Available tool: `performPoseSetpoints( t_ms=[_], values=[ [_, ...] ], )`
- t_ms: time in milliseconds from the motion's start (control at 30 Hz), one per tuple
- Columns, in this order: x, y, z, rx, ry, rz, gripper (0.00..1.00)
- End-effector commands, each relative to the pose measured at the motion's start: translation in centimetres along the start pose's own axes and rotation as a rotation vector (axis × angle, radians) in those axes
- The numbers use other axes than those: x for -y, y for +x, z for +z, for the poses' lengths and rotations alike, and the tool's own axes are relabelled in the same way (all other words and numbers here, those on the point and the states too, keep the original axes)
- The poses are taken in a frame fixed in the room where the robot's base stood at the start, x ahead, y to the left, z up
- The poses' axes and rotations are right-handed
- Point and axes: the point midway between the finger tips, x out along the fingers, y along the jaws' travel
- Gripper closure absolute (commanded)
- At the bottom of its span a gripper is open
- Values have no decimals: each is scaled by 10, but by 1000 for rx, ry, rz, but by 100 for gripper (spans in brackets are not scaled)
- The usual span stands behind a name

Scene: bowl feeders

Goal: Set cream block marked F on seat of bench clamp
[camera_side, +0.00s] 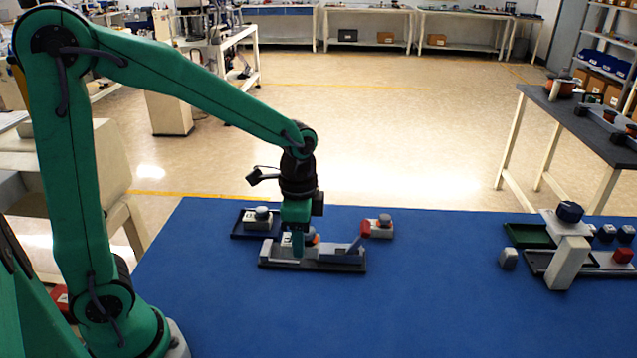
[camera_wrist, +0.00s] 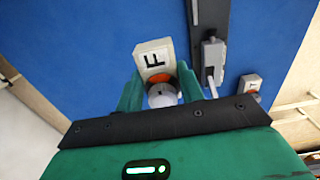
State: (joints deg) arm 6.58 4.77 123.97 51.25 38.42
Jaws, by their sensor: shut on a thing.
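The cream block marked F (camera_wrist: 150,52) shows in the wrist view with an orange ring and a grey knob. My gripper (camera_wrist: 160,92) is shut on its knob, a green finger on each side. In the side view my gripper (camera_side: 298,246) is over the bench clamp, and its fingers hide most of the block. The bench clamp (camera_side: 345,258) has a dark base, grey body and red-tipped handle. In the wrist view the clamp (camera_wrist: 210,52) lies right of the block. Whether the block touches the seat is hidden.
A cream block with a grey knob (camera_side: 257,224) sits in a dark tray at the left. A white stand (camera_side: 567,262) with trays is far right. Blue mat between is clear.

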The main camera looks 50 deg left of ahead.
Motion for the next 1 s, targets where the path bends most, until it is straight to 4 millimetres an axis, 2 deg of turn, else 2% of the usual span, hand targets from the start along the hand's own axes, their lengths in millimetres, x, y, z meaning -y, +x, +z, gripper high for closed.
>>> performPoseSetpoints(
  t_ms=[267, 800, 1000],
  values=[
    [18, 12, 8, 1, -5, 1, 90],
    [94, 62, 42, 0, -4, 0, 90],
    [106, 69, 48, 0, -1, -1, 90]
  ],
)
